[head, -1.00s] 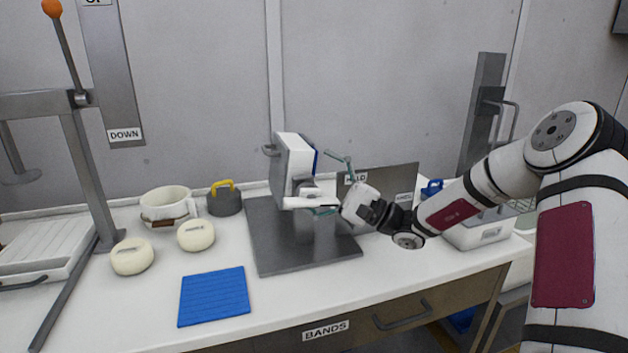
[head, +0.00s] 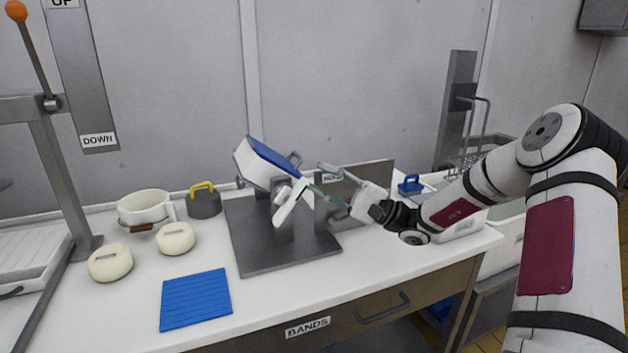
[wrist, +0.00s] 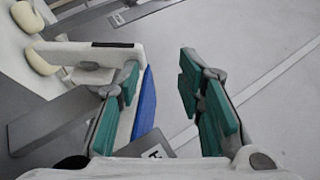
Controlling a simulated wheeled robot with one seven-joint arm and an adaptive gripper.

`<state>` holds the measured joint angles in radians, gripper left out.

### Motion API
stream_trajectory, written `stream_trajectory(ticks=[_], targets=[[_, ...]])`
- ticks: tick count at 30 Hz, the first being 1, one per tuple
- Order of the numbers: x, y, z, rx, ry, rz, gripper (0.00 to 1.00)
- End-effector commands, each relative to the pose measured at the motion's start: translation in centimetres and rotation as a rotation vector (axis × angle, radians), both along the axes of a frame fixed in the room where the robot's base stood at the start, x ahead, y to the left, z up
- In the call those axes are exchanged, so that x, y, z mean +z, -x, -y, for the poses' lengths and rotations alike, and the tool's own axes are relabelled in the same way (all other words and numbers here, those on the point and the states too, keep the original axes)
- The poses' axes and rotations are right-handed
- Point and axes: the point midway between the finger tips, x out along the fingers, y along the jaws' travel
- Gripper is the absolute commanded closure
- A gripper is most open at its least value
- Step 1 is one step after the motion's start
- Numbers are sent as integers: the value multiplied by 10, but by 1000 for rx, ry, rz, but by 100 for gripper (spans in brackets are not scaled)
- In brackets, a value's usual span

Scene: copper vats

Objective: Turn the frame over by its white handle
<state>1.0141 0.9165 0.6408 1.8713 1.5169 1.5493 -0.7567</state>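The frame is a white block with a blue face (head: 272,158), carried on a grey stand (head: 283,222). It sits tilted, its blue face turned upward and right. Its white handle (head: 290,204) slants down and left below it. My gripper (head: 327,182) is just right of the frame, its teal fingers spread. In the wrist view my gripper (wrist: 165,105) is wide open. The frame's blue face (wrist: 146,102) shows beside the left finger. The right finger is clear of everything. Whether the left finger touches the frame or handle I cannot tell.
A grey upright plate (head: 355,190) with a partly hidden label stands close behind my gripper. Left on the counter are two cream rounds (head: 175,238), a white pot (head: 145,212), a dark weight with a yellow handle (head: 204,202) and a blue mat (head: 196,299). The counter's front is clear.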

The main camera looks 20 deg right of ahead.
Motion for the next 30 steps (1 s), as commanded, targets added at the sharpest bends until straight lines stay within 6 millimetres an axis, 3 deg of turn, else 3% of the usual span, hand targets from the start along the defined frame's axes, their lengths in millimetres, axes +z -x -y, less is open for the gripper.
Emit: stream_trajectory(ticks=[30], targets=[[-10,25,57,3,3,-5,70]])
